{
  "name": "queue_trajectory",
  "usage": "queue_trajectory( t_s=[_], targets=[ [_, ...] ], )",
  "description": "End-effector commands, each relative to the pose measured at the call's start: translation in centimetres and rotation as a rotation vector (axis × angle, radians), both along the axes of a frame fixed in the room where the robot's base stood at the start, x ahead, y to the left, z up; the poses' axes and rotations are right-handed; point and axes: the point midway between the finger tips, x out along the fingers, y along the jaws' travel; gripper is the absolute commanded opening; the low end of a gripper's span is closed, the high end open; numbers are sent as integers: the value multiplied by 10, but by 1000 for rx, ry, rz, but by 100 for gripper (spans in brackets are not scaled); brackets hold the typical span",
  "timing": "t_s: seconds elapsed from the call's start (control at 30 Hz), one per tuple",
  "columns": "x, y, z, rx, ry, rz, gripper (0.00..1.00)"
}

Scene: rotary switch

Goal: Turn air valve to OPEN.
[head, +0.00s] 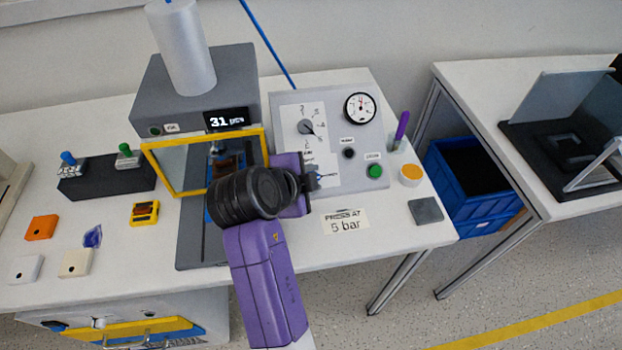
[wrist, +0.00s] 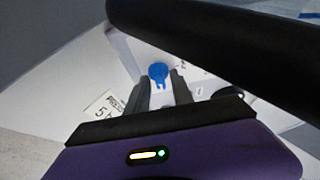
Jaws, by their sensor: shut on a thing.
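The air valve (wrist: 158,71) shows in the wrist view as a blue handle with a round end, on the pale front of the control panel (head: 348,180). My gripper (wrist: 160,84) has its two dark fingers on either side of the blue handle and is shut on it. In the head view my gripper (head: 312,181) is at the lower left of the panel, and my fingers and wrist hide most of the valve there. The valve's OPEN mark cannot be read in either view.
The panel also carries a rotary selector (head: 306,127), a gauge (head: 360,108), a black button (head: 348,153) and a green button (head: 375,171). A press with a yellow-framed guard (head: 176,191) stands left of my wrist. A "PRESS AT 5 bar" label (head: 345,221) lies in front.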

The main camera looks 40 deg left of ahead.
Motion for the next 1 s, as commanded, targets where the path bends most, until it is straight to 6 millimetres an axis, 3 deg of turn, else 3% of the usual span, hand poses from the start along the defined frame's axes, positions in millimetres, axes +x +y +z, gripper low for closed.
queue_trajectory(
  t_s=[0.57,0.6,1.0],
  targets=[
    [0,0,-1,13,17,-24,0],
    [0,0,-1,13,17,-24,34],
    [-4,0,3,13,15,-23,35]
  ],
)
